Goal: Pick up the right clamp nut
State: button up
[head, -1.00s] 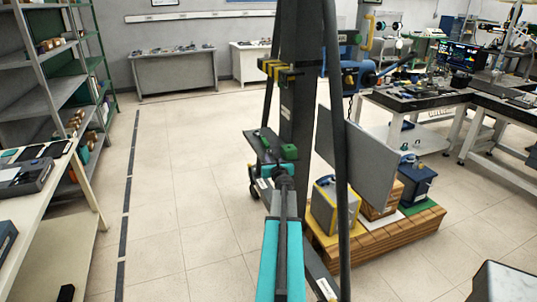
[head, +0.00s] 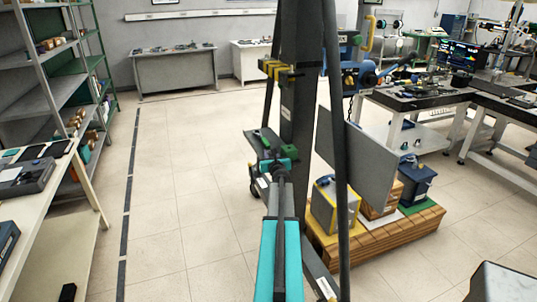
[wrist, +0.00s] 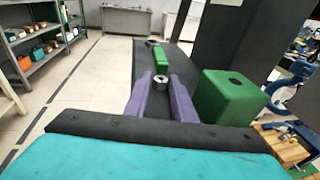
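A small grey metal nut with a dark hole (wrist: 160,85) sits on a dark plate (wrist: 150,53) in the wrist view. The two purple fingers of my gripper (wrist: 160,80) reach out on either side of it. They look open, with the nut between their tips and narrow gaps beside it. In the head view my gripper (head: 274,154) is at the small dark shelf on the column; the nut is too small to make out there. I see no second nut clearly.
A green block with a hole (wrist: 232,95) stands close to the right finger. A longer green piece (wrist: 159,57) lies beyond the nut. The dark column (head: 299,90) rises right of the shelf. A wooden pallet with boxes (head: 385,238) stands on the floor at right.

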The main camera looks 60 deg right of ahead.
dwell(0.4)
grip_shut()
jog(key=shift+r, duration=0.15)
jog(key=shift+r+p, duration=0.3)
jog(key=shift+r, duration=0.5)
jog(key=shift+r+p, duration=0.3)
jog(key=shift+r, duration=0.6)
jog(key=f+b+v, duration=0.1)
jog(key=b+v, duration=0.1)
jog(key=v, duration=1.4)
jog(key=shift+w+a+b, duration=0.3)
jog(key=shift+a, duration=0.15)
jog(key=shift+f, duration=0.15)
